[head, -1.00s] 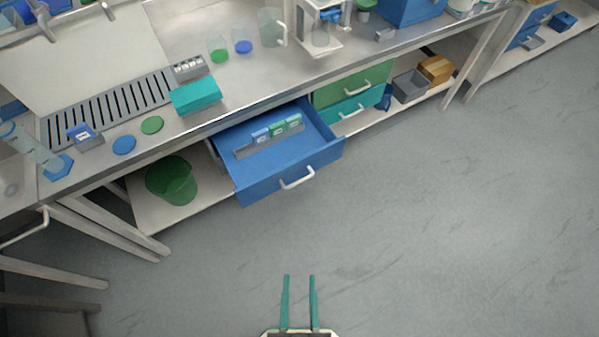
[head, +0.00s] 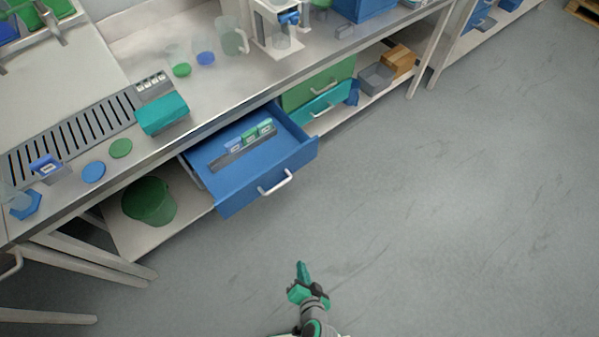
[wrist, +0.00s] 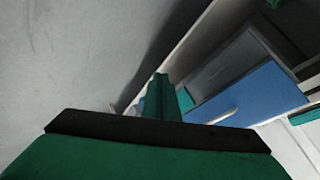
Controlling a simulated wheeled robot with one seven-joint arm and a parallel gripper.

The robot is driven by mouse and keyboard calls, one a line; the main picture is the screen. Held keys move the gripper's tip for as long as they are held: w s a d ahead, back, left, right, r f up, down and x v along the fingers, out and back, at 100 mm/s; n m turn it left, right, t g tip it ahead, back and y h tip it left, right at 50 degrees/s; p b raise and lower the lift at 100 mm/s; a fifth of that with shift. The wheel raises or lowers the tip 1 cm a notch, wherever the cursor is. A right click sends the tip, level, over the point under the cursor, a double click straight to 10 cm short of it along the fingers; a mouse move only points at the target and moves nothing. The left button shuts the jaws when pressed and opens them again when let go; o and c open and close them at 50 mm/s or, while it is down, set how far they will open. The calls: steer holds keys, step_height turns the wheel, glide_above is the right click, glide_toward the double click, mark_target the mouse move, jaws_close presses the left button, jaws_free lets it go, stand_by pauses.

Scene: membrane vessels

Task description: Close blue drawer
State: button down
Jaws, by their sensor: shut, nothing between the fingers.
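The blue drawer (head: 262,163) stands pulled out under the bench in the head view, with a white handle (head: 275,183) on its front. A grey rack with several small blue and green boxes lies in it. The blue drawer front (wrist: 262,97) also shows at the right of the wrist view. My gripper (head: 302,268) is shut and empty over the floor, in front of the drawer and apart from it. In the wrist view my gripper's fingers (wrist: 160,95) point up toward the bench.
Bench legs stand at the lower left. The floor (head: 430,220) in front and right is clear.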

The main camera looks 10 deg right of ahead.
steer(key=w+f+m+y, duration=0.2)
steer(key=w, duration=0.3)
steer(key=m+t+y, duration=0.1)
steer(key=t+y, duration=0.4)
steer(key=y, duration=0.1)
glide_toward(293, 166)
steer(key=x, duration=0.6)
steer(key=shift+w, duration=0.25)
steer(key=shift+w, duration=0.1)
